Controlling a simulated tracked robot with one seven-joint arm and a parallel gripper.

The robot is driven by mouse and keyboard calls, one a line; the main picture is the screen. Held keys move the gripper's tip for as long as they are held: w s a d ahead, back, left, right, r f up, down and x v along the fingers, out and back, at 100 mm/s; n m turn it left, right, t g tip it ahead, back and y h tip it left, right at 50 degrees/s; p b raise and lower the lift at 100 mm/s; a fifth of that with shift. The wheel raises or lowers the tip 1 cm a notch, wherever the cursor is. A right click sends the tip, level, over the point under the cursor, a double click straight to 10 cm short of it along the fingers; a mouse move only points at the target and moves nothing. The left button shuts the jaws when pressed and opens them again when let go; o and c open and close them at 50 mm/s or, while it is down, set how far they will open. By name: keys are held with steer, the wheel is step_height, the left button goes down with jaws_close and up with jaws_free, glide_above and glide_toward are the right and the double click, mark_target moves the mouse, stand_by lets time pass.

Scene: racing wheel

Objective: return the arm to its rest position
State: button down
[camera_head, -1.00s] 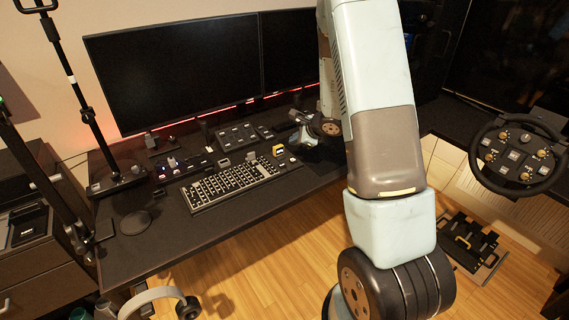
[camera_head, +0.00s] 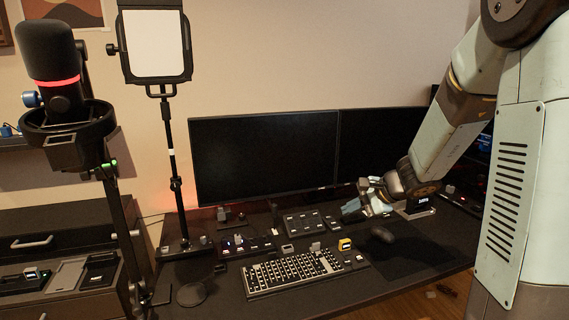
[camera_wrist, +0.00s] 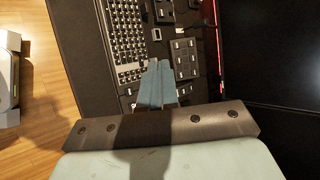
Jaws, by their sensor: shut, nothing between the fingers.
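My gripper (camera_head: 362,208) hangs over the desk on the right, in front of the second monitor, with my arm bent down to it from the upper right. In the wrist view its two pale blue fingers (camera_wrist: 157,84) lie together, shut and empty. They point toward the keyboard (camera_wrist: 126,38) and the small control panels, and appear above the desk. Nothing is held.
Two dark monitors (camera_head: 265,155) stand along the back of the desk. The keyboard (camera_head: 290,272), a button panel (camera_head: 306,222) and a dark mouse (camera_head: 382,235) lie on it. A microphone (camera_head: 57,70) and a light panel (camera_head: 155,46) stand at the left.

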steer(key=s+a+r+n+g+h, duration=0.1)
steer(key=s+r+n, duration=0.35)
steer(key=s, duration=0.25)
steer(key=s+r+n+g+h, duration=0.1)
steer(key=s+r+n, duration=0.2)
steer(key=s+r, duration=0.3)
steer(key=s+d+r+n+t+h, duration=0.1)
steer(key=s+d+n+h, duration=0.1)
steer(key=s, duration=0.4)
steer(key=s+d+r+n+h, duration=0.2)
steer(key=s+d+n+h, duration=0.1)
steer(key=s, duration=0.4)
steer(key=shift+s+d+t+h, duration=0.3)
steer(key=shift+d+t, duration=0.1)
steer(key=shift+d, duration=0.1)
stand_by(0.4)
